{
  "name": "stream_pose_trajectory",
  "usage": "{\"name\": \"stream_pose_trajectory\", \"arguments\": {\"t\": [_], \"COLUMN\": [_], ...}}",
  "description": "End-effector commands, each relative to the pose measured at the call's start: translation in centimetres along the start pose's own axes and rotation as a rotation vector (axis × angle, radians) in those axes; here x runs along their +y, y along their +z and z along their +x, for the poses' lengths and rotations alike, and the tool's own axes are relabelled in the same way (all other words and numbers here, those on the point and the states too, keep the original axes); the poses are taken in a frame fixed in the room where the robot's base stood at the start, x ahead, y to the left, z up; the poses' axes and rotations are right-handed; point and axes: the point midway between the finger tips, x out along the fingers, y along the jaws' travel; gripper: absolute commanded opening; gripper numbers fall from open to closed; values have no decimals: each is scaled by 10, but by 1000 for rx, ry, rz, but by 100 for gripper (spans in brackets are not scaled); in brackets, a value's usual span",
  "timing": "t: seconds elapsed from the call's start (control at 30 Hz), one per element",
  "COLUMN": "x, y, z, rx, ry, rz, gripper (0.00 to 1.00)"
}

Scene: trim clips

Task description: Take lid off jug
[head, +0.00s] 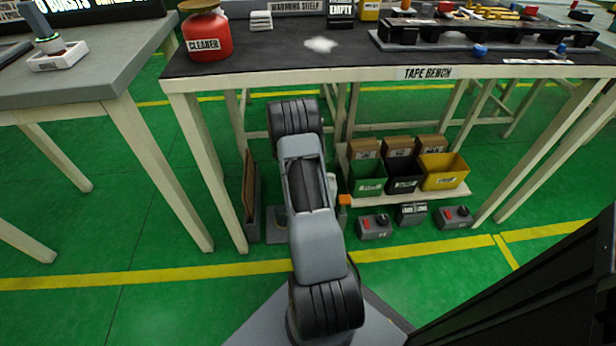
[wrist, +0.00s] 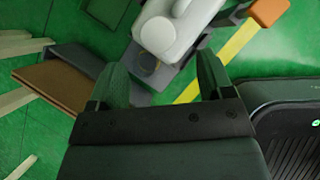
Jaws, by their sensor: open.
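The jug (head: 208,38) is red with a white "CLEANER" label and stands upright on the dark top of the tape bench (head: 270,62), near its left end. Its brownish lid (head: 198,5) sits on top and is partly cut off by the picture's upper edge. My gripper (wrist: 164,75) shows in the wrist view with its two fingers apart and nothing held between them. It points down towards the floor area by the bench, away from the jug. In the head view my arm hides it. The jug is not in the wrist view.
Folded white cloths (head: 261,20) and a white patch (head: 320,44) lie right of the jug. A black fixture (head: 480,36) fills the bench's right. Bins (head: 444,171) stand below. A grey table (head: 90,75) is at left. A white object (wrist: 172,32) is beyond my fingers.

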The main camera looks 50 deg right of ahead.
Motion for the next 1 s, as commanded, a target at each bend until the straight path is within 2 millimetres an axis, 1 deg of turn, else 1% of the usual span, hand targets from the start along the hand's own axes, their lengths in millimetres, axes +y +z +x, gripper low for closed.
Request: {"name": "stream_pose_trajectory", "arguments": {"t": [0.03, 0.17, 0.27, 0.43, 0.6, 0.7, 0.93, 1.0], "x": [0, 1, 1, 3, 4, 4, 4, 4], "y": [-1, -1, -2, -2, 0, 1, 1, 1], "z": [6, 11, 18, 43, 59, 62, 62, 62], "rx": [0, 0, 0, 1, 0, -1, 0, 0], "ry": [0, 1, 1, 1, 2, 3, 3, 3], "rz": [0, -1, -1, -1, -3, -3, -3, -3], "gripper": [74, 74, 74, 74, 74, 74, 74, 68]}}
